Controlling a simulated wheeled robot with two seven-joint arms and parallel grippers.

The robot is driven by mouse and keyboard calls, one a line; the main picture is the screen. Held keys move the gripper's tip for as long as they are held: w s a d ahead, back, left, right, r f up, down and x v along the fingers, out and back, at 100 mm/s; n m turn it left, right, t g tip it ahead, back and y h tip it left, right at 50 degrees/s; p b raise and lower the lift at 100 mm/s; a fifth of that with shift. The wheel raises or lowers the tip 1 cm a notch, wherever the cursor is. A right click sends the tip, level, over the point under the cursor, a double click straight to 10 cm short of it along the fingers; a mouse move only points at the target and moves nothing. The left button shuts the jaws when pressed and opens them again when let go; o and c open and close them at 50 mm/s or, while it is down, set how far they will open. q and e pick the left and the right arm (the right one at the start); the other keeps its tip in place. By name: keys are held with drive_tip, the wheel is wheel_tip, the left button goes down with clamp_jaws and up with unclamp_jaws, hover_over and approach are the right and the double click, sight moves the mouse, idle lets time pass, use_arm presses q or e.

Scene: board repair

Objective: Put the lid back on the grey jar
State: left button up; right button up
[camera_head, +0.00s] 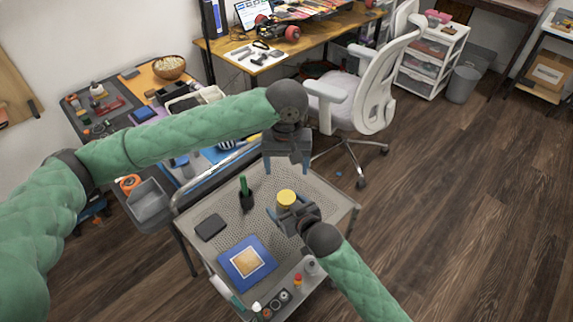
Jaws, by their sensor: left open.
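A round, yellow-topped cylinder (286,197) stands on the perforated grey cart top, right of its middle. I cannot tell whether its yellow top is a lid; its lower part is partly hidden by my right gripper. My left gripper (286,168) is open, pointing down just behind and above the cylinder. My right gripper (284,214) reaches in from the front right, close against the cylinder's near side; whether its fingers are closed on it is unclear. A small grey cylinder (312,266) stands at the cart's front right edge; I cannot tell whether it is the grey jar.
The cart top (325,198) also holds a dark cup with a green item (246,194), a black pad (210,227) and a blue square mat (247,262). Several small bottles line its front edge. A white chair (365,90) stands behind right. A cluttered workbench lies behind left.

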drive_tip(key=shift+s+d, duration=0.1)
drive_tip(key=shift+s+d, duration=0.15)
drive_tip(key=shift+s, duration=0.15)
drive_tip(key=b+v, duration=0.2)
drive_tip(key=v, duration=0.5)
drive_tip(key=shift+r, duration=0.1)
